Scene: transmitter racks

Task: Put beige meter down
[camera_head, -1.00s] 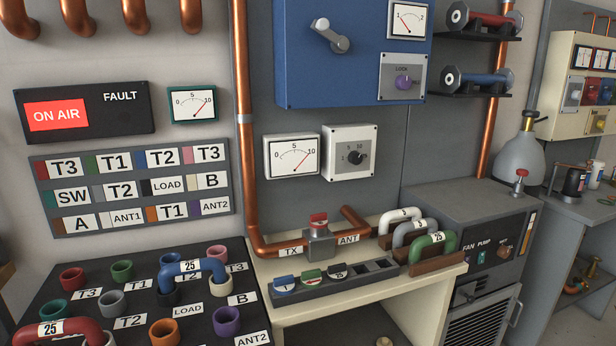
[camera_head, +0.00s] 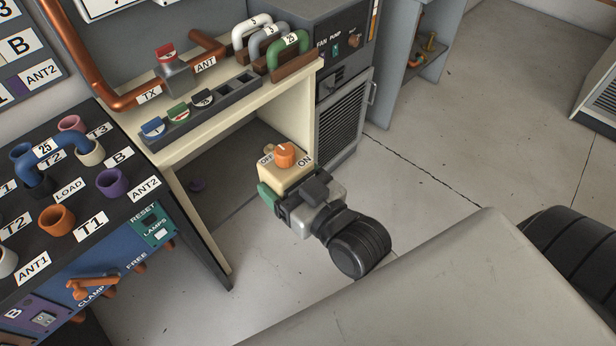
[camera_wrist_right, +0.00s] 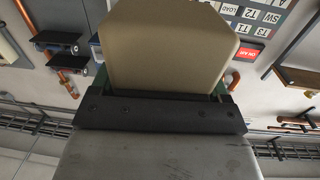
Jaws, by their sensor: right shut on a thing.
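The beige meter (camera_head: 284,173) is a small box with an orange knob on top and OFF and ON labels beside it. My right gripper (camera_head: 291,194) is shut on it and holds it in front of the cream bench's (camera_head: 298,112) open lower space. In the right wrist view the plain beige face of the meter (camera_wrist_right: 168,45) fills the space in front of my gripper (camera_wrist_right: 160,92). Green finger edges show at both sides of it. The meter's underside is hidden. My left gripper is not in view.
The bench top bears a slotted dark rack (camera_head: 205,112), copper pipe with a red-handled valve (camera_head: 167,60) and several labelled curved handles. A black panel with coloured sockets (camera_head: 57,219) stands at left. A grey cabinet (camera_head: 340,120) stands behind. Floor (camera_head: 440,130) to the right is clear.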

